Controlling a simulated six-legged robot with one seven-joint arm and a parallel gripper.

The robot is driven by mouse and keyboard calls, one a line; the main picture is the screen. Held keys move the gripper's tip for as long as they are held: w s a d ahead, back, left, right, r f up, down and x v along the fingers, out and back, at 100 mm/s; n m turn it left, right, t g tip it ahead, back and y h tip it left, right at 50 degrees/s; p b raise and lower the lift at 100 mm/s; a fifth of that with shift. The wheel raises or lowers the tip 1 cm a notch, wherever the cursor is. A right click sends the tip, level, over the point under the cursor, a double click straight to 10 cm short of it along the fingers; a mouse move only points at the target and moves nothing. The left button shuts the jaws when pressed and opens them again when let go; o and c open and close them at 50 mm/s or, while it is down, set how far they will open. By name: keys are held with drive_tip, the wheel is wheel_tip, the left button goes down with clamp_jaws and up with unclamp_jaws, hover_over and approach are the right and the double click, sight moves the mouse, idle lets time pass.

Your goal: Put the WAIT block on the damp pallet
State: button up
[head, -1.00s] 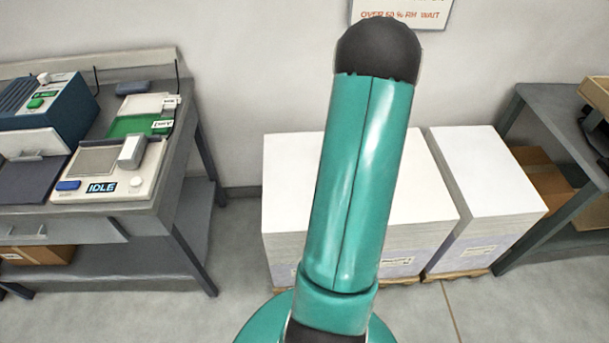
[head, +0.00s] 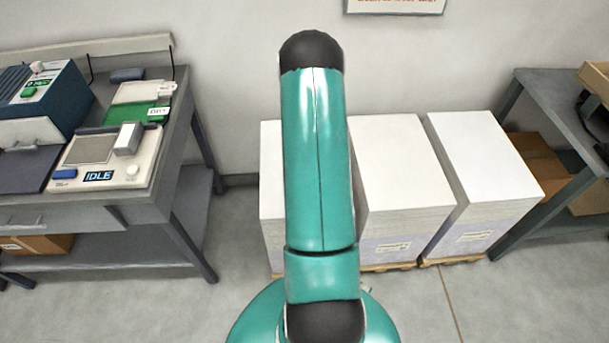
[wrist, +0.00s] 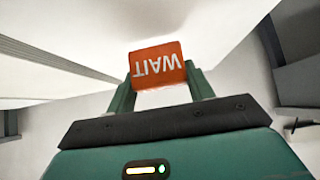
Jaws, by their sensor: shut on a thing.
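The WAIT block (wrist: 157,64) is orange with white lettering, which reads upside down in the wrist view. My gripper (wrist: 160,88) is shut on it, with one green finger at each side. In the head view my own arm hides the gripper and the block. Three white paper stacks on low pallets stand against the wall: a left one (head: 271,170) mostly behind my arm, a middle one (head: 405,165) and a right one (head: 480,150). Labels on the fronts of the middle and right stacks are too small to read, so I cannot tell which pallet is damp.
A grey bench (head: 150,205) at left carries a device showing IDLE (head: 98,176), a blue machine (head: 45,100) and a green-and-white tray (head: 135,113). A dark shelf (head: 560,105) stands at right. A sign (head: 395,4) hangs on the wall. Floor in front of the stacks is clear.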

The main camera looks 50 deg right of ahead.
drive_tip(key=shift+w+a+f, duration=0.1)
drive_tip(key=shift+w+f, duration=0.05)
drive_tip(key=shift+f, duration=0.75)
drive_tip(key=shift+w+f, duration=0.1)
drive_tip(key=shift+f, duration=0.75)
drive_tip(key=shift+f, duration=0.15)
drive_tip(key=o, duration=1)
drive_tip(key=shift+c, duration=0.2)
drive_tip(key=shift+r, duration=0.2)
drive_tip(key=v, duration=1.2)
